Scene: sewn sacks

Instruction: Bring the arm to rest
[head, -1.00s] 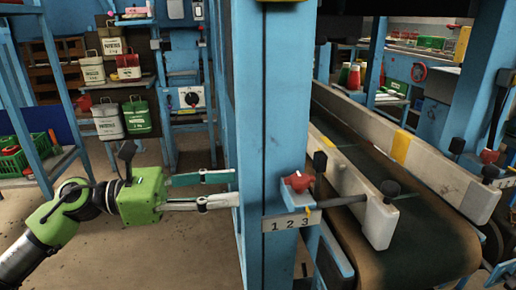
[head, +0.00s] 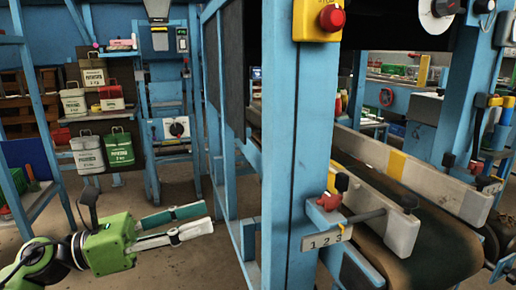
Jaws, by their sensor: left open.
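My left gripper (head: 208,218) is green with two long fingers, one dark green and one pale. It is at the lower left of the head view. Its fingers point right and stand apart, with nothing between them. It is to the left of the blue machine frame, with a visible gap to the post. The arm comes in from the lower left corner. My right gripper does not show.
A blue post (head: 296,130) with a red stop button (head: 332,17) stands in the middle. A conveyor belt (head: 430,225) runs at the right. Brown floor lies open around my gripper.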

